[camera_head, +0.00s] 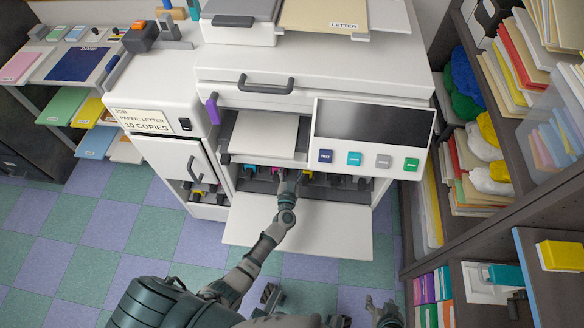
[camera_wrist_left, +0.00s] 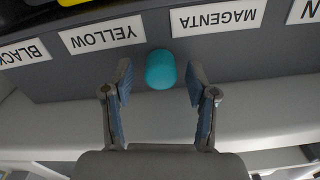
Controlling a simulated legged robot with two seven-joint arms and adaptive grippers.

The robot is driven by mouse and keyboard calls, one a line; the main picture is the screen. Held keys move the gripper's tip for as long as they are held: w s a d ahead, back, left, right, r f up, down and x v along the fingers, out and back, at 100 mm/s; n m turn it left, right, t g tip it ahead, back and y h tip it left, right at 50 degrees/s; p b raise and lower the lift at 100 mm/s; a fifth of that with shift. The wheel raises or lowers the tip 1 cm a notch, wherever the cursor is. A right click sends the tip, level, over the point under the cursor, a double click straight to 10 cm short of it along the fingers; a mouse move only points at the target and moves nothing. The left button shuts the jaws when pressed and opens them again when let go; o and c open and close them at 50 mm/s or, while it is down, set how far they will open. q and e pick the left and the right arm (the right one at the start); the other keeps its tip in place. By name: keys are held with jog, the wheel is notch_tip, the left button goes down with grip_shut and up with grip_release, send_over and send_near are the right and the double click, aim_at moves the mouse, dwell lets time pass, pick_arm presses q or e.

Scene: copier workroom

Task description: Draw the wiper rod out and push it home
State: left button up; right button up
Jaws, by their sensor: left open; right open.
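The wiper rod shows end-on in the left wrist view as a round teal knob (camera_wrist_left: 161,70) on the dark panel, between the upside-down YELLOW (camera_wrist_left: 102,35) and MAGENTA (camera_wrist_left: 217,16) labels. My left gripper (camera_wrist_left: 160,95) is open, with one finger on each side of the knob and a gap at both sides. In the head view the left arm reaches into the copier's (camera_head: 316,74) open front bay, and its hand hides the knob there. My right gripper (camera_head: 383,308) is open and empty, low in the head view, away from the copier.
The lowered front door (camera_head: 298,238) lies below my left forearm. The control panel (camera_head: 372,133) overhangs the bay at the right. Coloured toner parts (camera_head: 248,170) line the bay. Shelves (camera_head: 470,228) stand close on the right; the tiled floor (camera_head: 118,235) is clear at left.

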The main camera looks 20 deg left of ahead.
pick_arm(q)
jog(key=v, duration=1.1)
jog(key=shift+s, duration=0.35)
jog(key=shift+d, duration=0.2)
